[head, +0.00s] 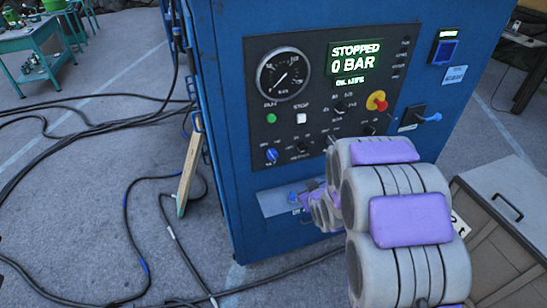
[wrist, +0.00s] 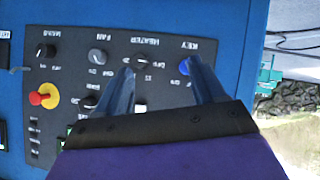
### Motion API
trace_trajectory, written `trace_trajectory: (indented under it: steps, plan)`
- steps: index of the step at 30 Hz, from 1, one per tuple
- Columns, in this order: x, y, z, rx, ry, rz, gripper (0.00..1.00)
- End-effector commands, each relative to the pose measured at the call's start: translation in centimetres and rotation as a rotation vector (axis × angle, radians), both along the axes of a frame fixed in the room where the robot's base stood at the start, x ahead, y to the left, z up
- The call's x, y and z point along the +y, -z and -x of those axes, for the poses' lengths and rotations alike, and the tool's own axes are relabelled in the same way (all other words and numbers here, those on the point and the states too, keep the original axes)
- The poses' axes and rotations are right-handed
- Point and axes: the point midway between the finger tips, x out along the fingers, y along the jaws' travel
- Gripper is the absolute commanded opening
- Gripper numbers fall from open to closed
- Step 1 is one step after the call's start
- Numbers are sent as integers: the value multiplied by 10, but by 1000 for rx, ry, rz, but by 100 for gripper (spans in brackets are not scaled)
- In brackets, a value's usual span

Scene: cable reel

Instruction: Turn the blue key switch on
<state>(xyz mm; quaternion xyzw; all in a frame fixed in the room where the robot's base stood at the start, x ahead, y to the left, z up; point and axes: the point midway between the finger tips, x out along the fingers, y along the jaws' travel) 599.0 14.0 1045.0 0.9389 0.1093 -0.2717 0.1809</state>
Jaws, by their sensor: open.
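The blue key switch (head: 271,155) is a small round blue knob at the lower left of the dark control panel. In the upside-down wrist view the blue knob (wrist: 184,67) sits under the label KEY, partly covered by the right finger's tip. My gripper (wrist: 161,67) is open, its two dark fingers pointing at the panel, with nothing held between them. The knob lies just inside the right finger; I cannot tell if they touch. In the head view my arm covers most of the gripper.
The blue cabinet's panel (head: 258,120) carries a gauge (head: 283,73), a screen (head: 355,63) reading STOPPED 0 BAR, a green button (head: 271,118), black knobs and a red emergency button (head: 377,101). A wooden board (head: 188,165) leans at the left. Cables cross the floor.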

Motion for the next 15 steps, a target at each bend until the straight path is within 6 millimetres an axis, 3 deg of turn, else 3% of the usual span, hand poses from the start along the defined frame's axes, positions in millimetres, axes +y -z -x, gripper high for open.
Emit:
trace_trajectory:
  steps: [1, 6, 15]
  plan:
    - [5, 11, -6, -38, -22, -8, 69]
    - [26, 25, -26, -216, -93, -49, 69]
    - [53, 40, -29, -478, -161, -139, 69]
